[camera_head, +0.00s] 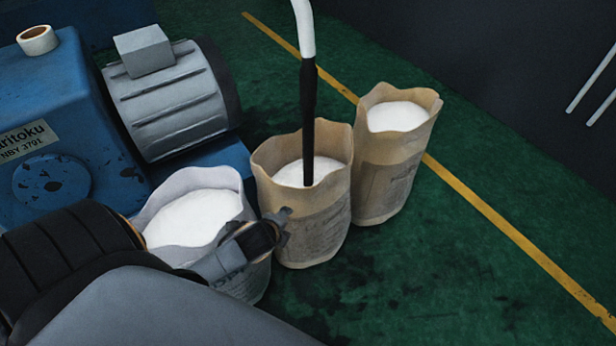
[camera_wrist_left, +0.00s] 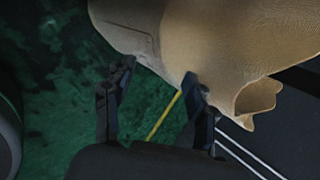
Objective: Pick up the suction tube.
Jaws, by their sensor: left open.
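The suction tube (camera_head: 308,115) is a black upright tube with a pale hose at its top. Its lower end stands in the white powder of the middle brown bag (camera_head: 335,225). My left gripper (camera_head: 284,228) is in front of that bag's left side, below its rim and apart from the tube. In the left wrist view the gripper (camera_wrist_left: 157,72) has its two fingers spread with nothing between them. The brown paper of a bag (camera_wrist_left: 215,35) fills the upper part of that view. I cannot make out the tube there. My right gripper is not in view.
A white bag of powder (camera_head: 258,275) stands left of the middle bag, partly hidden by my left arm. Another brown bag (camera_head: 380,175) stands behind right. A blue machine with a grey motor (camera_head: 175,105) is at left. Green floor (camera_head: 450,270) with a yellow line is clear at right.

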